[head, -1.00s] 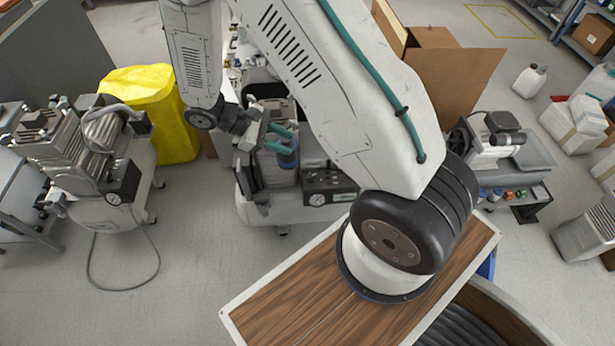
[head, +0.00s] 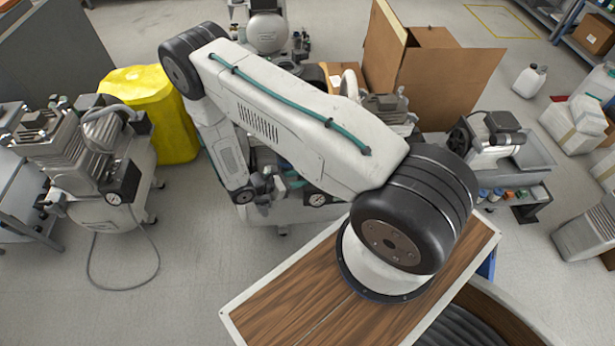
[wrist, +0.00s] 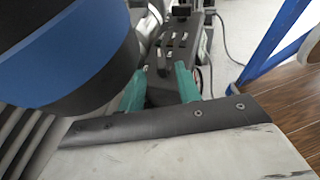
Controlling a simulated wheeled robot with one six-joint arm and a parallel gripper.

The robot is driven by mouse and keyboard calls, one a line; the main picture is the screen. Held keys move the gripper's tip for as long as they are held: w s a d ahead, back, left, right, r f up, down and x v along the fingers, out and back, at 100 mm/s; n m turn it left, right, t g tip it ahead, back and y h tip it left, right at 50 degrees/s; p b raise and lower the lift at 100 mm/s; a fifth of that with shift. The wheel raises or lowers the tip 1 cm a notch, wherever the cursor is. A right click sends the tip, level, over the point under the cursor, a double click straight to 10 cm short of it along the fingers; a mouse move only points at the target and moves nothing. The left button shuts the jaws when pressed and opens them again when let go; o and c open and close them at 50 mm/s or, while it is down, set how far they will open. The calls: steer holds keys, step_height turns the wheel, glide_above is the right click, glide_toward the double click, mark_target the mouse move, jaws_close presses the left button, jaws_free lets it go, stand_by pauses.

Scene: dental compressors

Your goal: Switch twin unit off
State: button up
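A white compressor (head: 268,208) stands in the middle of the head view, mostly behind my arm. I take it for the twin unit, but no label is readable. Its dark control box (head: 335,186) has a round gauge (head: 317,200) on its front. My gripper (wrist: 160,92) has two teal fingers, spread apart with nothing clearly held between them. In the head view it is low beside the control box, largely hidden by my arm. A dark panel with light marks (wrist: 175,48) lies beyond the fingertips in the wrist view. The switch itself cannot be made out.
A blue and black cylinder (wrist: 65,55) is very close on the left of the wrist view. Another compressor (head: 90,170) with a gauge box and floor cable stands at left, before a yellow-covered object (head: 150,110). Cardboard boxes (head: 450,80) stand behind. Floor at front left is mostly clear.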

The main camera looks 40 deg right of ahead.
steer(key=shift+x, duration=2.25)
jaws_close()
